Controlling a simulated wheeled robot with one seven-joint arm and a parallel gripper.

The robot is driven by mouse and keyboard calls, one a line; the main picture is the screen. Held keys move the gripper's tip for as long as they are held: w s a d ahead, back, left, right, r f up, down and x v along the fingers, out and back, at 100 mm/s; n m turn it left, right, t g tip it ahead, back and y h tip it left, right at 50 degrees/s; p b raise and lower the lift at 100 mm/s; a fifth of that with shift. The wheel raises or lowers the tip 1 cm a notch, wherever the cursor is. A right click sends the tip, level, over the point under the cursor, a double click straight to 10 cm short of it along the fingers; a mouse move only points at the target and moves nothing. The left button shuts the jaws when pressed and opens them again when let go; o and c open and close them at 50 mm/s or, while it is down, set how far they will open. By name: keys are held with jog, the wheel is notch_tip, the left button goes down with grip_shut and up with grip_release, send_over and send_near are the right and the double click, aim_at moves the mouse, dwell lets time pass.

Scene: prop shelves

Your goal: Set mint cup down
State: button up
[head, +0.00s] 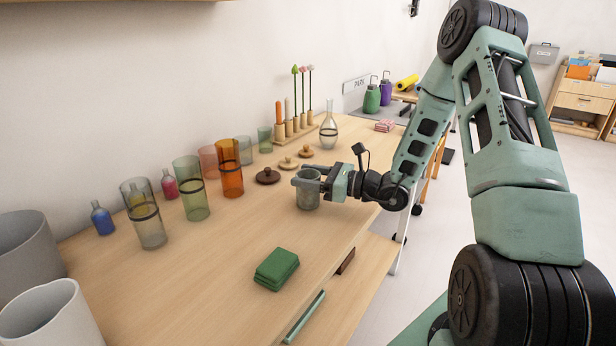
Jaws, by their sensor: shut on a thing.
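My gripper (312,180) is shut around a greyish-green cup (308,198), which I take to be the mint cup. The cup is upright over the wooden table (225,262), near its right edge. Its base is at or very close to the tabletop; I cannot tell whether it touches. The gripper fingers cover part of the cup's upper side and rim.
Tall glasses, among them an orange one (230,168) and a green one (191,190), stand left of the cup. Dark and light lids (268,176) lie behind it. Folded green cloths (277,268) lie in front. Bare tabletop lies between cup and cloths.

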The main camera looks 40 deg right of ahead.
jog(key=shift+f, duration=0.1)
jog(key=o, duration=1.1)
